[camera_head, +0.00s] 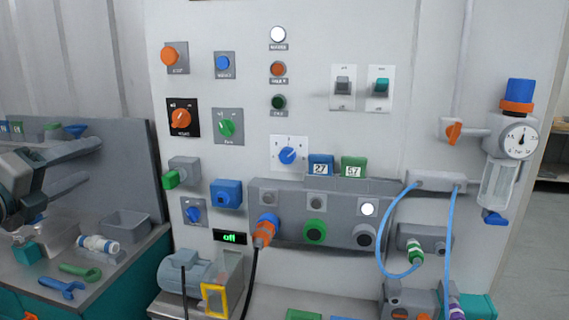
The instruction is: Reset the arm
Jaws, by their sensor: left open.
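My left gripper (95,162) is at the left edge of the head view. Its two dark grey fingers point right and stand apart, with nothing between them. It hangs in front of a grey upright board, above the left bench and to the left of the control panel (340,140). It looks clear of the panel's knobs and switches. My right gripper is not in view.
A bench with a grey bin (127,224), a white-and-blue fitting (98,244), a green wrench (80,272) and a blue wrench (61,288) lies below the gripper. A motor (185,272), a gauge (519,139) and blue hoses (383,235) stand to the right.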

